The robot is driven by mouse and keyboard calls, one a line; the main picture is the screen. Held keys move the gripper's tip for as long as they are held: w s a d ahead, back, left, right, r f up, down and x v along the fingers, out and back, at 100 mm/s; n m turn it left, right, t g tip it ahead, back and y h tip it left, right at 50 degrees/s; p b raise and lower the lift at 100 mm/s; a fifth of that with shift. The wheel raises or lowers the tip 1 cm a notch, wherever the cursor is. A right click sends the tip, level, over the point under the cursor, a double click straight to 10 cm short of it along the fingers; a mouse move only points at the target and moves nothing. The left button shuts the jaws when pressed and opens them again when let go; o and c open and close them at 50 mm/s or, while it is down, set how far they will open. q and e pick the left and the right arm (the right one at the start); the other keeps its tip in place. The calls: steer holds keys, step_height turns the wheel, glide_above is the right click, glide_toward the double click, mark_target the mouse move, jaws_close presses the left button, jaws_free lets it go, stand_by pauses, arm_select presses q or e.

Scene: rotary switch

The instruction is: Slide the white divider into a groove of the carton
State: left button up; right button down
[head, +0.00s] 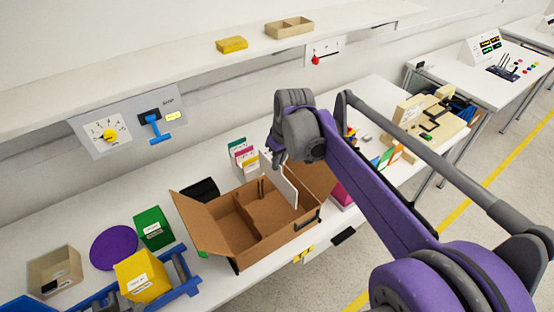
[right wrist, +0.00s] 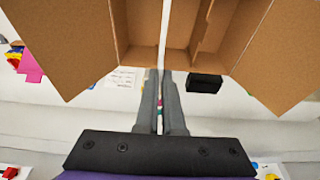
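The open brown carton (head: 238,247) stands on the white table, with flaps out to the left and right and a brown partition inside. My right gripper (head: 279,160) is at the carton's back right side, its fingers pointing down. It is shut on the white divider (head: 285,184), which stands roughly upright, slightly tilted, over the right part of the carton. In the right wrist view the divider (right wrist: 162,30) shows edge-on as a thin strip reaching from between the fingers (right wrist: 162,100) across the carton (right wrist: 130,22). Whether its lower edge sits in a groove is hidden. My left gripper is not in view.
Coloured cards (head: 242,158) stand behind the carton, and a black object (head: 202,190) lies behind its left flap. A green box (head: 153,228), a yellow box (head: 142,276) and a purple disc (head: 113,248) are on the left. A shelf (head: 180,70) runs above.

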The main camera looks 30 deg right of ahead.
mark_target(278, 188)
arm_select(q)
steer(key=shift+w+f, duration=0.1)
arm_select(e)
steer(key=shift+w, duration=0.1)
steer(key=shift+f, duration=0.2)
steer(key=shift+s+b+x, duration=0.2)
steer(key=shift+b+x, duration=0.4)
steer(key=shift+x, duration=0.3)
steer(key=shift+s+b+x, duration=0.25)
steer(key=shift+b+x, duration=0.25)
steer(key=shift+x, duration=0.5)
steer(key=shift+s+b+x, duration=0.2)
steer(key=shift+b+x, duration=0.25)
steer(key=shift+x, duration=0.5)
steer(key=shift+s+b+x, duration=0.25)
steer(key=shift+b+x, duration=0.25)
steer(key=shift+x, duration=0.5)
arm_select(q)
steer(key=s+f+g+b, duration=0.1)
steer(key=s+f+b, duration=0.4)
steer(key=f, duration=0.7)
arm_select(e)
steer(key=s+x, duration=0.2)
steer(key=x, duration=0.6)
steer(key=shift+f, duration=0.6)
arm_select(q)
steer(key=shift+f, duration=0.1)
arm_select(e)
steer(key=shift+d, duration=0.15)
